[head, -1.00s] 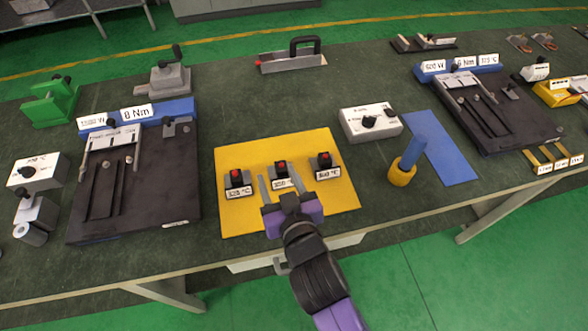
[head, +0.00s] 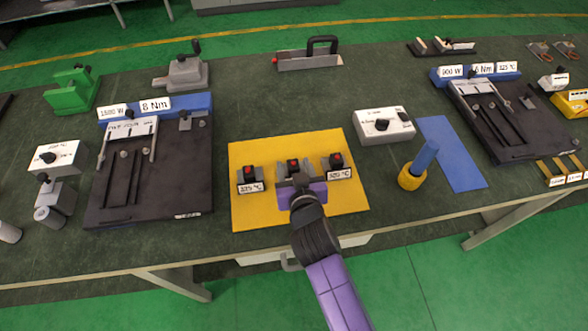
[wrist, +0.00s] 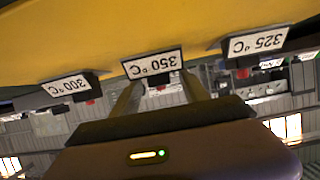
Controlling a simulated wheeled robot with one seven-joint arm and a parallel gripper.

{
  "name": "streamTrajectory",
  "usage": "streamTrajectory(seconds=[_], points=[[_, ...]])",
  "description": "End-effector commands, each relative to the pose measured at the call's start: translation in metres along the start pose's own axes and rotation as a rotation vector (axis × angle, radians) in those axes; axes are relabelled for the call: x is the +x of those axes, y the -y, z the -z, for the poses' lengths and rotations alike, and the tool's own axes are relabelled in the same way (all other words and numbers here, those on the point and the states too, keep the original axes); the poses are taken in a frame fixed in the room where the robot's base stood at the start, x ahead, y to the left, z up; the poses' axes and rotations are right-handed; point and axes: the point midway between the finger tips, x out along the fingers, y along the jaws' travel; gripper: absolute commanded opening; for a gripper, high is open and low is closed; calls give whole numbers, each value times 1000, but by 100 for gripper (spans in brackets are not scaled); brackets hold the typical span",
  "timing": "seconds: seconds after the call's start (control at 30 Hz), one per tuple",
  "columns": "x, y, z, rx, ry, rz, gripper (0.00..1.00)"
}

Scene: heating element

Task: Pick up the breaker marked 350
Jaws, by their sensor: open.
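Three small black breakers with red tops and white labels stand in a row on a yellow mat (head: 262,215). The middle breaker (head: 293,164) is the one marked 350 °C; its label reads upside down in the wrist view (wrist: 153,65). The breaker marked 325 °C (head: 250,178) is on the left in the head view, and the one marked 300 °C (head: 337,165) on the right. My gripper (head: 295,178) is open at the middle breaker and hides its lower part and label in the head view. In the wrist view its fingers (wrist: 160,98) lie on either side of that breaker; contact cannot be told.
The two outer breakers stand close beside my gripper. A blue cylinder in a yellow base (head: 413,175) and a white control box (head: 383,125) are to the right. A dark fixture (head: 150,180) is to the left. The mat's front strip is clear.

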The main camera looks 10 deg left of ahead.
Motion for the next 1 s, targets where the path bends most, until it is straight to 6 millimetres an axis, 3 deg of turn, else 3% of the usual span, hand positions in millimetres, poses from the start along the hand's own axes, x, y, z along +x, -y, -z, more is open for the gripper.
streamTrajectory(seconds=[0.27,0.57,1.0], points=[[3,0,0,0,-1,0,53],[3,0,0,0,-1,0,0],[2,0,5,0,-4,0,0]])
